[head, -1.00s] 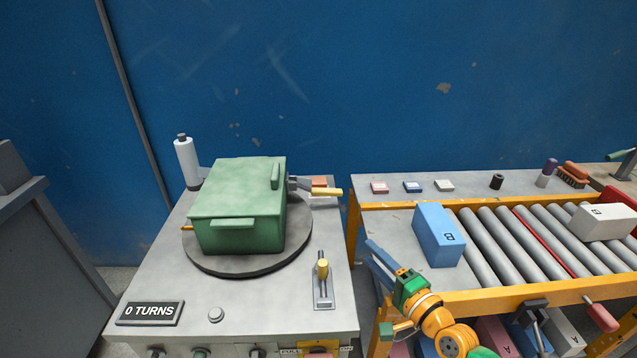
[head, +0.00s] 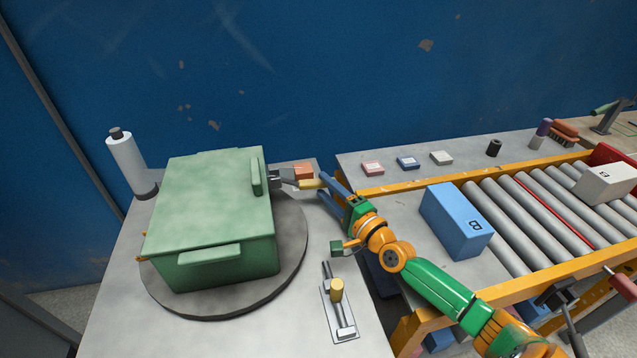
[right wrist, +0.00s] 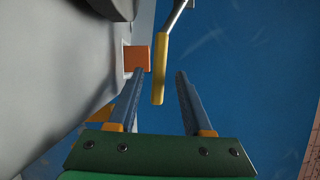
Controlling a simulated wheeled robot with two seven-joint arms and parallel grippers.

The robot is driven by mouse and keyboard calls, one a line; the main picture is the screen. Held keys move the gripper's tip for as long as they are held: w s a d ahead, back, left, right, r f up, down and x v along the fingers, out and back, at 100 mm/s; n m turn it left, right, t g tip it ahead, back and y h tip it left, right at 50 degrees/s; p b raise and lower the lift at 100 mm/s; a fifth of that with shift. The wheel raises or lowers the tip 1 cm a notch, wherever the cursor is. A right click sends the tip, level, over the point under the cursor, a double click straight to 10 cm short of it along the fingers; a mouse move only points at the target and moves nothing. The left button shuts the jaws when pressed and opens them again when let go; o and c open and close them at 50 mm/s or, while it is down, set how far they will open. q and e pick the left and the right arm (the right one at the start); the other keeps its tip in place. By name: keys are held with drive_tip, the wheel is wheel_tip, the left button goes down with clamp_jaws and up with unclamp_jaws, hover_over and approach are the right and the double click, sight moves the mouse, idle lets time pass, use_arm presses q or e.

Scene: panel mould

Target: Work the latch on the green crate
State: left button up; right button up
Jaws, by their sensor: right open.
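The green crate (head: 213,215) stands on a dark round turntable (head: 292,262) with its lid down. On its right side is a grey latch arm ending in a yellow handle (head: 311,184). My right gripper (head: 324,184) is open, its blue fingers right at the handle's free end. In the right wrist view the yellow handle (right wrist: 160,60) shows between the two fingertips (right wrist: 160,74), with a gap on each side; I cannot tell its exact depth between them. My left gripper is not in view.
An orange block (head: 304,170) sits behind the handle. A white bottle (head: 128,163) is at the back left. A blue box (head: 456,218) lies beside the rollers.

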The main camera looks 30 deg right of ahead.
sight(305, 180)
drive_tip(key=shift+w+a, duration=0.15)
drive_tip(key=shift+w, duration=0.6)
drive_tip(key=shift+w+a, duration=0.1)
drive_tip(key=shift+w, duration=0.6)
drive_tip(key=shift+c, duration=0.2)
clamp_jaws()
